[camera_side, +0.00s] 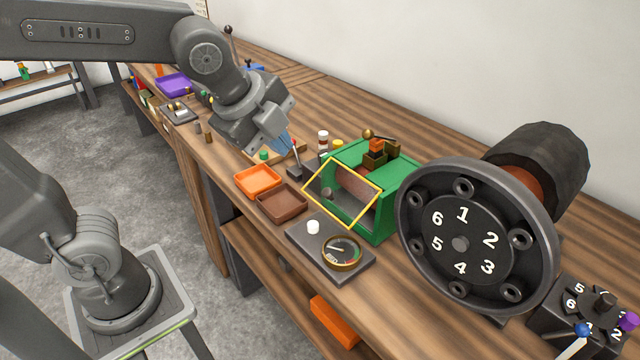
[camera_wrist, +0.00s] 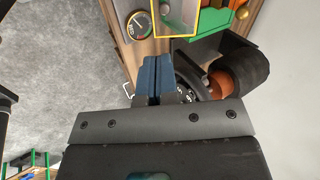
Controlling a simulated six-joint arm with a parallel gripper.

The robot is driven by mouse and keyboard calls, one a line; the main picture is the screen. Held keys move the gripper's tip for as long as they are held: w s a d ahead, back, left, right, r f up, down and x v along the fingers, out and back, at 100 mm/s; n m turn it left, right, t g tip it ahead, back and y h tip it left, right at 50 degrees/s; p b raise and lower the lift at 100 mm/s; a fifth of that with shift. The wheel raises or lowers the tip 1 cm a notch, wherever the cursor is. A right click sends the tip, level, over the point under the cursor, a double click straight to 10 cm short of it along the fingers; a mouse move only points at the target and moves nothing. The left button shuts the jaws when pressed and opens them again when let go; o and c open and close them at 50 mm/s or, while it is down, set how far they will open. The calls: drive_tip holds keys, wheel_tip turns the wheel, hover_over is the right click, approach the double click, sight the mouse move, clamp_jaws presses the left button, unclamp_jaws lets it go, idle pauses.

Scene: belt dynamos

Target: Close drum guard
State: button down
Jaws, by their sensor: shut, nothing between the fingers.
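The drum guard (camera_side: 327,209) is a clear panel in a yellow frame on the front of the green housing (camera_side: 402,184). In the side view it slants outward from the housing, its lower-left part standing clear of the front. A reddish-brown drum (camera_side: 353,184) shows behind it. Part of the guard's yellow frame also shows at the top of the wrist view (camera_wrist: 175,36). My gripper (camera_side: 287,146) is left of the housing and above the bench, apart from the guard. Its blue fingers are together and empty in the wrist view (camera_wrist: 158,66).
An orange tray (camera_side: 258,192) and a brown tray (camera_side: 282,214) lie left of the guard. A gauge plate (camera_side: 300,238) with a white knob is in front. A large numbered wheel (camera_side: 408,230) stands right of the housing. Small bottles (camera_side: 322,140) stand behind the guard's left side.

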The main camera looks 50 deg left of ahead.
drive_tip(key=m, duration=0.1)
hover_over(323, 206)
drive_tip(key=f, duration=1.2)
drive_tip(key=shift+s, duration=0.4)
drive_tip(key=shift+f, duration=0.15)
drive_tip(key=shift+s+f, duration=0.1)
drive_tip(key=shift+f, duration=0.8)
drive_tip(key=shift+w+f, duration=0.15)
drive_tip(key=shift+f, duration=0.55)
drive_tip(key=shift+w+f, duration=0.15)
drive_tip(key=shift+f, duration=0.55)
drive_tip(key=shift+x, duration=1.3)
drive_tip(key=shift+w+f, duration=0.75)
drive_tip(key=shift+w, duration=0.15)
